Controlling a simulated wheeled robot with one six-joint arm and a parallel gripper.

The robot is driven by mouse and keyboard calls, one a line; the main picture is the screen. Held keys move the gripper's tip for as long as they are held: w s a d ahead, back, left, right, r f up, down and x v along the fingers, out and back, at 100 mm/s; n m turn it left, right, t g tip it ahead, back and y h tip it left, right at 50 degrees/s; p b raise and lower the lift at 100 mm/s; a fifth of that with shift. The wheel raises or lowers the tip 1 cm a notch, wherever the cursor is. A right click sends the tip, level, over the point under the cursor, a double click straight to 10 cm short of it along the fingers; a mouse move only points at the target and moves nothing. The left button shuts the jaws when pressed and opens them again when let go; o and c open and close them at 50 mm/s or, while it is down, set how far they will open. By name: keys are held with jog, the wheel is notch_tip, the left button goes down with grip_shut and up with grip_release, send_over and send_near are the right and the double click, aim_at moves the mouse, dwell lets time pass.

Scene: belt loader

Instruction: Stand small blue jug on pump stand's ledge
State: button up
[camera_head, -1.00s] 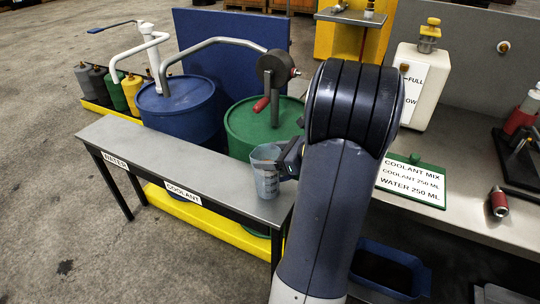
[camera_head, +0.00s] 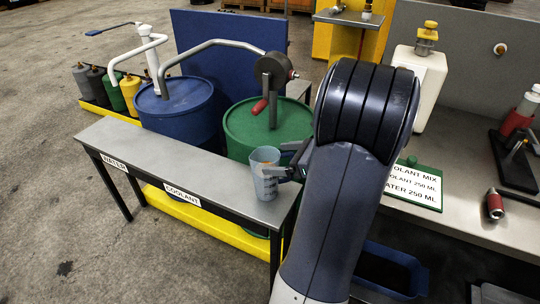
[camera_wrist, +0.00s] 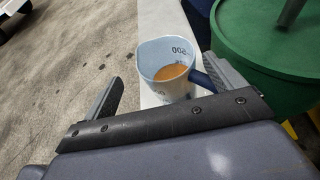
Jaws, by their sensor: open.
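The small blue jug (camera_head: 265,175) is light blue and translucent with a dark handle. It stands upright on the pump stand's grey ledge (camera_head: 215,175), near its right end by the COOLANT label. The wrist view shows orange-brown liquid inside the jug (camera_wrist: 165,85) and a 500 mark near its rim. My gripper (camera_head: 281,160) is at the jug's right side in the head view. In the wrist view my gripper (camera_wrist: 163,68) is open, its fingers apart with the jug between and ahead of them. Finger contact with the handle is unclear.
Behind the ledge stand a blue drum (camera_head: 180,112) and a green drum (camera_head: 240,130) with pumps; the green drum's crank hangs near my arm. Right is a bench with a COOLANT MIX sign (camera_head: 412,187), a white tank (camera_head: 424,75) and a red-tipped cylinder (camera_head: 495,204). The ledge's left part is clear.

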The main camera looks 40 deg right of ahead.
jog(key=shift+v, duration=1.7)
jog(key=shift+r+p, duration=0.15)
jog(key=shift+p, duration=0.2)
